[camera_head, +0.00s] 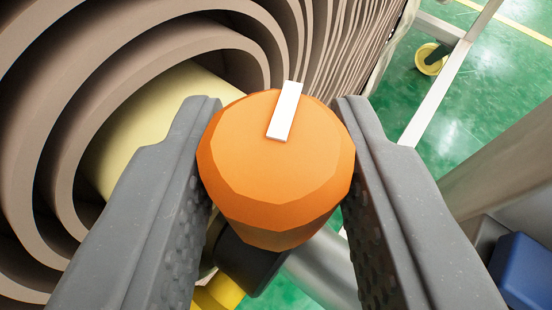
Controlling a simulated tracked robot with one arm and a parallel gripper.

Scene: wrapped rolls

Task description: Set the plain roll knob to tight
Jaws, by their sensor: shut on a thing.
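An orange knob (270,185) with a faceted round body sits in the middle of the view. A white pointer bar (285,110) on its top points up and slightly to the right. My gripper (276,150) is shut on the knob, with one grey finger against its left side and one against its right side. A dark mount (247,262) and a grey metal bar show below the knob. No tight mark or scale is visible around the knob.
A large brown spiral roll (60,100) with a pale yellow core (150,115) fills the left side, close to the left finger. A grey post and a blue part (525,270) stand at the right. A white frame with a yellow caster (431,60) stands on the green floor.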

